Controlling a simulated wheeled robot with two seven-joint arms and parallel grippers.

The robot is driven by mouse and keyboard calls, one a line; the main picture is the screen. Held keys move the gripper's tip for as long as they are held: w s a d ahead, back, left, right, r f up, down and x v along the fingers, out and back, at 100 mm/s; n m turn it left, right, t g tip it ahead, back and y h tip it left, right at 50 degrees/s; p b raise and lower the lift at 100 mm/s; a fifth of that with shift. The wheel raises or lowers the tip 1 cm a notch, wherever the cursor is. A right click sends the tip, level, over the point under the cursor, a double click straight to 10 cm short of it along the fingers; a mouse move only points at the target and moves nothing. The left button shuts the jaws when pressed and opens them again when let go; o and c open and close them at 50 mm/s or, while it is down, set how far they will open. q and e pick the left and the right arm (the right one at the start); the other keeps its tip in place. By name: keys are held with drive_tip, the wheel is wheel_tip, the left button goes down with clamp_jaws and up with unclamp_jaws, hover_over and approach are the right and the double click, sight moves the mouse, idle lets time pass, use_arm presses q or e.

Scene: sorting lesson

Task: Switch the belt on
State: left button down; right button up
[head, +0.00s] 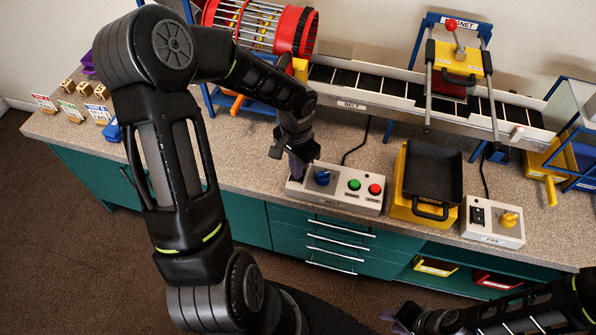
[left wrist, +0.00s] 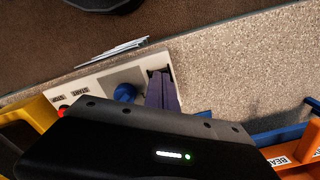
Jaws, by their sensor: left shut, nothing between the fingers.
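My left gripper (head: 296,173) is shut and empty at the box's left end, just left of the knob. In the left wrist view its purple fingers (left wrist: 162,92) are together beside the blue knob (left wrist: 125,92); whether they touch the box is unclear. The belt (head: 390,90) runs along the back. My right gripper (head: 402,318) is at the bottom, its fingers partly cut off or hidden.
A black tray on a yellow stand (head: 432,172) is right of the box. The fan control box (head: 492,222) is farther right. A red-ended drum (head: 291,29) and a magnet frame (head: 460,65) stand at the back.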

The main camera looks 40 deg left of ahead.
use_arm(q)
drive_tip(key=shift+f, duration=0.25)
drive_tip(key=shift+r, duration=0.1)
drive_tip(key=shift+r+p, duration=2.5)
drive_tip(key=shift+r, duration=1)
